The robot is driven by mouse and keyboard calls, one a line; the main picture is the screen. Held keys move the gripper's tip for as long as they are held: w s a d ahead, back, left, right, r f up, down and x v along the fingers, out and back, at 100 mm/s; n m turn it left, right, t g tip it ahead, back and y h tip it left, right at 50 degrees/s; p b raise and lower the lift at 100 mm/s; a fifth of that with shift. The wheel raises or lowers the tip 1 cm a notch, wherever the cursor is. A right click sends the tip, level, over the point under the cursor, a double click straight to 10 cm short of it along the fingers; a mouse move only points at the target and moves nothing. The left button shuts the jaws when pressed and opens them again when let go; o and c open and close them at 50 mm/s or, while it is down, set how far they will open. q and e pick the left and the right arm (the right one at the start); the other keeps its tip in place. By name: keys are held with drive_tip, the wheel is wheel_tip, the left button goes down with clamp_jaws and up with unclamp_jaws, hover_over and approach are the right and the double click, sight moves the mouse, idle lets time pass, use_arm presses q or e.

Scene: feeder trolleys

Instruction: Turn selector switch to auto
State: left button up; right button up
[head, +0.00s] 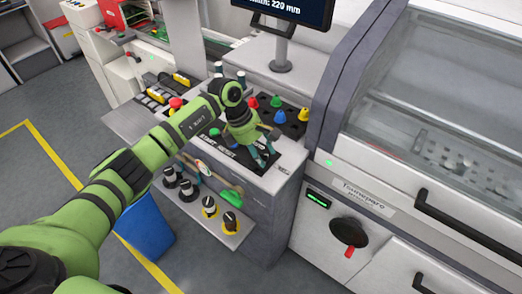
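My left arm reaches in from the lower left, and my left gripper (265,155) points down over the dark plate (222,155) on top of the grey control stand. Its fingertips are close to the plate's right part. The gripper hides what lies beneath it, and I cannot tell if it touches or holds anything. I cannot make out the selector switch on this plate. A round black rotary knob (348,226) with a red tip sits on the machine front at the lower right, apart from the gripper. My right gripper is not in view.
Coloured knobs (277,102) stand on a black tray behind the gripper. A lower shelf (195,207) holds several black and yellow knobs. A monitor (290,10) stands behind. A machine with a clear cover (430,100) is at right. A blue bin (146,228) is on the floor.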

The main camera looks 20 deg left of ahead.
use_arm(q)
clamp_jaws()
drive_tip(key=shift+n, duration=0.3)
drive_tip(key=n+t, duration=0.1)
drive_tip(key=n, duration=0.1)
drive_tip(key=shift+s+n+b, duration=0.15)
drive_tip(key=shift+n+b, duration=0.15)
drive_tip(key=shift+b, duration=0.1)
drive_tip(key=n+t+y+b, duration=0.1)
drive_tip(key=n, duration=0.2)
drive_tip(key=shift+n, duration=0.4)
drive_tip(key=n+y+b, duration=0.1)
drive_tip(key=n, duration=0.1)
drive_tip(key=n+t+b, duration=0.1)
drive_tip(key=n, duration=0.1)
drive_tip(key=shift+s+n+y, duration=0.15)
drive_tip(key=shift+n+y, duration=0.25)
drive_tip(key=shift+r+t, duration=0.1)
drive_tip(key=shift+t, duration=0.2)
